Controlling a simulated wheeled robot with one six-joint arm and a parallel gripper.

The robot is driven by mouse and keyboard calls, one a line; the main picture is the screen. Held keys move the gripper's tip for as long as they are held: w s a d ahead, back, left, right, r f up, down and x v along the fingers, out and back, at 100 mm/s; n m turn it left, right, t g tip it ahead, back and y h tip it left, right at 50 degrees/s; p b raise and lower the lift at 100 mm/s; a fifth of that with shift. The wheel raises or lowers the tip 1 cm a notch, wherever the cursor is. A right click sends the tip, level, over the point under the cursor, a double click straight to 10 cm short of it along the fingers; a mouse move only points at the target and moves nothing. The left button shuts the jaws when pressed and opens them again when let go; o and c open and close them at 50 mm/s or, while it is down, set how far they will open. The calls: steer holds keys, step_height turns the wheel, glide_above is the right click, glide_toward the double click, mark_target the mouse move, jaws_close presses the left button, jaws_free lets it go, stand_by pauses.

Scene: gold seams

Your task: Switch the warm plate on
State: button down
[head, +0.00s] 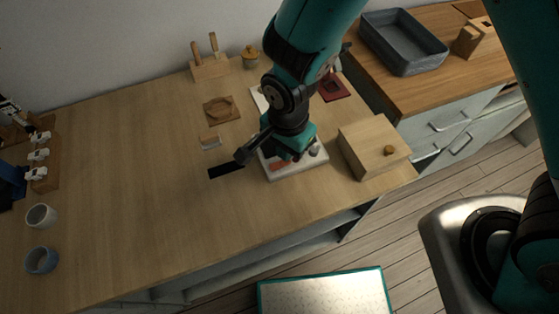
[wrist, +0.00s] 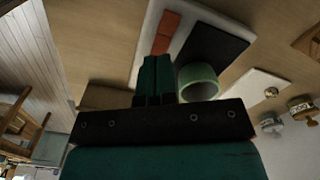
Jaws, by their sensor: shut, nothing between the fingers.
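The warm plate (head: 300,167) is a pale slab near the table's front edge, beneath my gripper and partly hidden by it. The wrist view shows its white base (wrist: 187,24), a dark plate (wrist: 212,52) and an orange-red two-part switch (wrist: 165,33). The switch also shows in the head view (head: 278,166). A green ring-shaped cup (wrist: 199,82) is at the dark plate's edge. My gripper (wrist: 156,62) is shut and empty, its fingertips close to the switch's near end. I cannot tell if they touch it. In the head view the arm hides most of the fingers.
A wooden box (head: 370,146) with a round knob stands close right of the warm plate. Two cups (head: 41,216) stand far left. The table's middle left is clear.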

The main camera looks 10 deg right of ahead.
steer(key=shift+f+b, duration=0.9)
steer(key=shift+f, duration=0.45)
stand_by(0.4)
steer(key=shift+r, duration=0.1)
steer(key=shift+r+p, duration=3)
steer(key=shift+r, duration=0.45)
steer(key=shift+r, duration=0.1)
steer(key=s+d+r+n+y, duration=0.1)
steer(key=d+r+n, duration=0.25)
steer(key=r, duration=0.45)
steer(key=s+d+r+n+y, duration=0.2)
steer(key=r+n, duration=0.2)
steer(key=r, duration=0.5)
steer(key=s+d+r+n+y, duration=0.1)
steer(key=s+d+r+n, duration=0.3)
steer(key=s+r+n, duration=0.3)
steer(key=shift+s+d+r+n, duration=0.2)
steer(key=shift+r+n, duration=0.3)
steer(key=shift+n, duration=0.25)
